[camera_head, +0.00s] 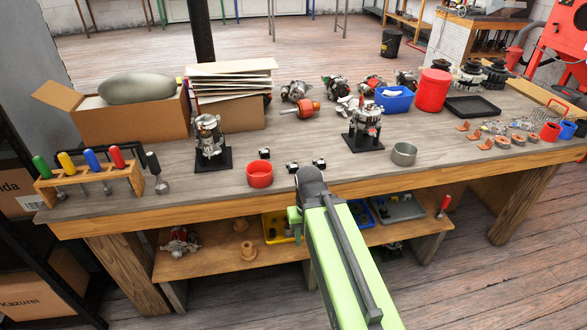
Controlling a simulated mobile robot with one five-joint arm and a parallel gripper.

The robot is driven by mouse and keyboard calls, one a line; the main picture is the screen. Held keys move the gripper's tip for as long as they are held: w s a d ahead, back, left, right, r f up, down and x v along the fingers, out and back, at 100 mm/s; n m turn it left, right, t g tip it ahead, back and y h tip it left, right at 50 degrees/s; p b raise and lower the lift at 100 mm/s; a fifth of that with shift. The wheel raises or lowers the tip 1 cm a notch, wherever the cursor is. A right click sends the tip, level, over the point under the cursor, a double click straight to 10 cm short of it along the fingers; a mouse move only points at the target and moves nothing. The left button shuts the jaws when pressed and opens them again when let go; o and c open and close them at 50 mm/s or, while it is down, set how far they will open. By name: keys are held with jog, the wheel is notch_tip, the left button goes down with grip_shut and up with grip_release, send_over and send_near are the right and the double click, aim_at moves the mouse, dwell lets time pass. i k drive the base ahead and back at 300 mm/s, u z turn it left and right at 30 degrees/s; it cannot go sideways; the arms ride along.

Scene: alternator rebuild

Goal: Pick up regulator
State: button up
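I cannot tell for sure which part is the regulator. Several small black parts lie on the wooden workbench (225,188) near its front edge: a black part (265,153) behind a red bowl, another black part (292,167) to its right, and a third black part (319,163) right of that. They are too small to name. My green arm reaches up from the bottom toward the bench edge, its dark joint just in front of these parts. My gripper is hidden behind the arm, so no fingers show.
Alternator assemblies stand on black bases at left (209,138) and right (365,128). A screwdriver rack (90,185) is at far left. A shelf (215,262) sits below.

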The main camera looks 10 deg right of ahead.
aim_at(292, 168)
jog(key=u, duration=0.25)
jog(key=k, duration=0.1)
jog(key=u, duration=2.8)
jog(key=k, duration=0.8)
jog(key=z, duration=1.3)
jog(key=i, duration=1)
jog(key=u, duration=0.1)
